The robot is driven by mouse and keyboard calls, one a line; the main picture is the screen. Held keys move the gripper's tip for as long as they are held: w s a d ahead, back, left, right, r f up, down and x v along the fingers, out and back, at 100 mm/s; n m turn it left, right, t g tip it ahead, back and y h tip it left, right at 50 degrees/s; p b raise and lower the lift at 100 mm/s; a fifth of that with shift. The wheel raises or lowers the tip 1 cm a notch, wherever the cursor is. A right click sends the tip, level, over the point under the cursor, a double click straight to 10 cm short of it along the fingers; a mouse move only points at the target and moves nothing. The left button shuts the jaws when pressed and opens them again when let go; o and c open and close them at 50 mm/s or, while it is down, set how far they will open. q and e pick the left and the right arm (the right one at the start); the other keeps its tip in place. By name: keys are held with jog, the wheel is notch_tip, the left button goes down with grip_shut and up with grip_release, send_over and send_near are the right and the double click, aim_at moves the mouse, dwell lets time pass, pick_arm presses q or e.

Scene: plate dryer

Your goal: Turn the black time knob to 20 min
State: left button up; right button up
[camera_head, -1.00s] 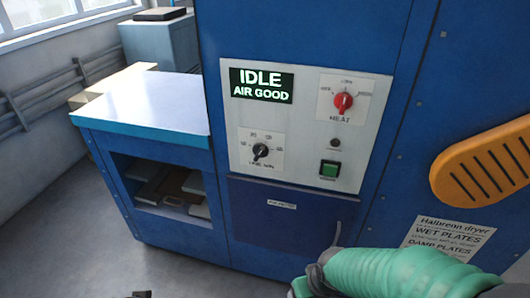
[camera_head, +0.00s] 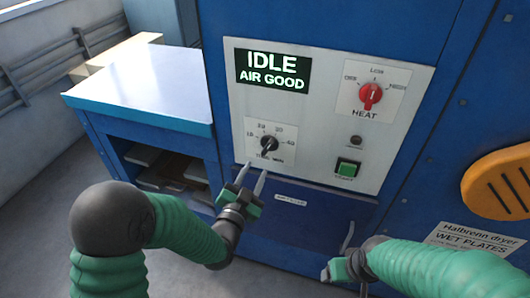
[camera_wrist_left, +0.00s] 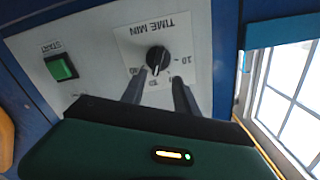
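The black time knob (camera_head: 268,144) sits on a white dial plate low on the control panel, with numbers around it. Its exact setting is too small to read. In the left wrist view the knob (camera_wrist_left: 158,59) appears upside down under "TIME MIN". My left gripper (camera_head: 254,170) is open, pointing up at the panel just below and left of the knob. In the left wrist view its two fingers (camera_wrist_left: 158,88) are apart, with the knob just beyond and between their tips.
A red heat knob (camera_head: 370,95), a green start button (camera_head: 347,169) and a screen (camera_head: 272,71) reading "IDLE AIR GOOD" share the panel. A white-topped bench (camera_head: 145,88) stands left. An orange slotted part (camera_head: 500,192) is at right.

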aim_at(267, 150)
pick_arm(q)
jog(key=x, duration=0.6)
jog(key=d+x, duration=0.1)
jog(key=x, duration=0.1)
jog(key=shift+w+p, duration=0.25)
jog(key=shift+p, duration=0.15)
jog(key=shift+w+a, duration=0.2)
jog(key=shift+w, duration=0.1)
jog(key=shift+c, duration=0.5)
jog(key=shift+s+d, duration=0.1)
jog(key=shift+d, duration=0.05)
grip_shut()
